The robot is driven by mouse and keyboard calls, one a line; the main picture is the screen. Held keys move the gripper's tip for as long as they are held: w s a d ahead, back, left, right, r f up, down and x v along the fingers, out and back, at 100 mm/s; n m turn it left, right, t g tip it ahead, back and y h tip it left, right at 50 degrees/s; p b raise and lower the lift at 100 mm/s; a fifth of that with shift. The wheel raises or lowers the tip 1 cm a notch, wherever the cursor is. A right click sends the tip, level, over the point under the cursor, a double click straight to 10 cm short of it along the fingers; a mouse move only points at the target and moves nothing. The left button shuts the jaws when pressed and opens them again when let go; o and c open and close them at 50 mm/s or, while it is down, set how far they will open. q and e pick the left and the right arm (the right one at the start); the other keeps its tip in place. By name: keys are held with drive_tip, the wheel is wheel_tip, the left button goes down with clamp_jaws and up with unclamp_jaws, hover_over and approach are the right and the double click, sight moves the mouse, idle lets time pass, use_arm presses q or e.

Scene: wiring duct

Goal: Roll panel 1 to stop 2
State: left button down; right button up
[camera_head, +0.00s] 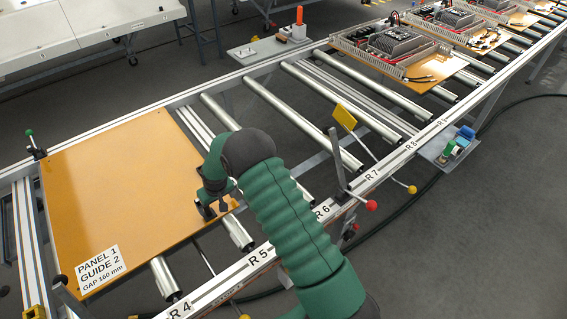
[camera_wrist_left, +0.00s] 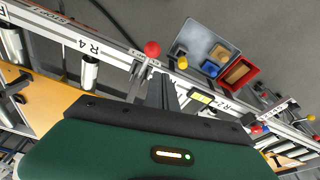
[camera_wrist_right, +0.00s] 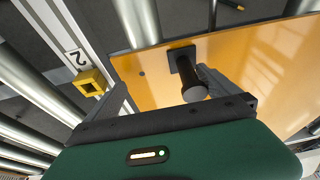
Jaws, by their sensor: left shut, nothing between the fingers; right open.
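Panel 1 (camera_head: 120,190) is a flat orange board lying on the rollers at the left in the head view, with a white label reading PANEL 1, GUIDE 2. My right gripper (camera_head: 207,208) is over its right edge. In the right wrist view a black knob (camera_wrist_right: 190,75) stands on the panel, and the open fingers (camera_wrist_right: 186,95) are on either side of it, with gaps visible. My left gripper (camera_wrist_left: 163,92) is shut and empty in the left wrist view, near the rail and a red-ball lever (camera_wrist_left: 152,49). I cannot tell which stop is stop 2.
Bare rollers (camera_head: 290,108) lie right of the panel. Boards with electronics (camera_head: 400,50) fill the far end. A yellow block (camera_wrist_right: 90,82) sits beside a tag marked 2.

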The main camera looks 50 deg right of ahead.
drive_tip(key=s+d+b, duration=0.1)
drive_tip(key=s+d, duration=0.1)
drive_tip(key=d, duration=0.7)
drive_tip(key=s+d+b, duration=0.2)
drive_tip(key=d, duration=0.8)
drive_tip(key=s+d+b, duration=0.1)
drive_tip(key=s+d, duration=0.2)
drive_tip(key=d, duration=0.7)
drive_tip(key=shift+f, duration=0.15)
drive_tip(key=shift+w+a, duration=0.1)
drive_tip(key=shift+a, duration=0.35)
drive_tip(key=shift+w+a, duration=0.1)
drive_tip(key=shift+a, duration=0.15)
wheel_tip(320, 180, up, 9)
drive_tip(key=p, duration=0.5)
drive_tip(key=shift+p, duration=0.35)
